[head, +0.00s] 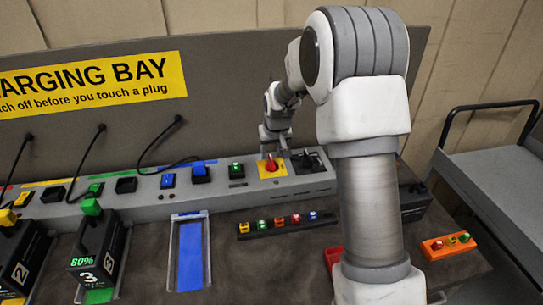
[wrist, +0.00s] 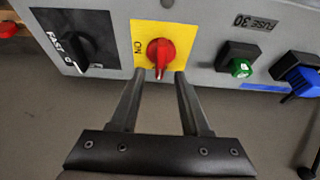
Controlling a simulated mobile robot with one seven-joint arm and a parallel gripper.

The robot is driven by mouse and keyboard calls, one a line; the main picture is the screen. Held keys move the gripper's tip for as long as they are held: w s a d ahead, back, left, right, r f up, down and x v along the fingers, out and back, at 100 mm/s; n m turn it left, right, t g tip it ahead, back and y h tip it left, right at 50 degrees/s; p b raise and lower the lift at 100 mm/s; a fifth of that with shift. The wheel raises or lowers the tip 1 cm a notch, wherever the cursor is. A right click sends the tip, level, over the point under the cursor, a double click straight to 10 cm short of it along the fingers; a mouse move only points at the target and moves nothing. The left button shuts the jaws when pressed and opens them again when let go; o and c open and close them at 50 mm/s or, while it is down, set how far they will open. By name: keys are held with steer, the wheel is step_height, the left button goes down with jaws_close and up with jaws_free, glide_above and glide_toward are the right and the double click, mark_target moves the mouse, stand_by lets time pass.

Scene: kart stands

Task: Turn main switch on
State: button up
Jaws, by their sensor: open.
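The main switch is a red rotary knob (head: 269,164) on a yellow plate (head: 279,171), set in the long grey console. In the wrist view the red knob (wrist: 160,54) has its narrow handle pointing down the picture, towards my gripper. The word ON is printed on the yellow plate (wrist: 185,33) to the left of the knob there. My gripper (wrist: 158,80) is open, its two fingers either side of the knob's lower tip and apart from it. In the head view my gripper (head: 273,148) is over the knob and partly hides the plate.
A black FAST dial (wrist: 77,50) sits left of the switch in the wrist view; a green plug in a black socket (wrist: 240,67) sits right. In the head view a strip of coloured buttons (head: 285,223) lies in front of the console. A grey cart (head: 490,180) stands right.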

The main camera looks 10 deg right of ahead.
steer(key=shift+x, duration=1.2)
jaws_close()
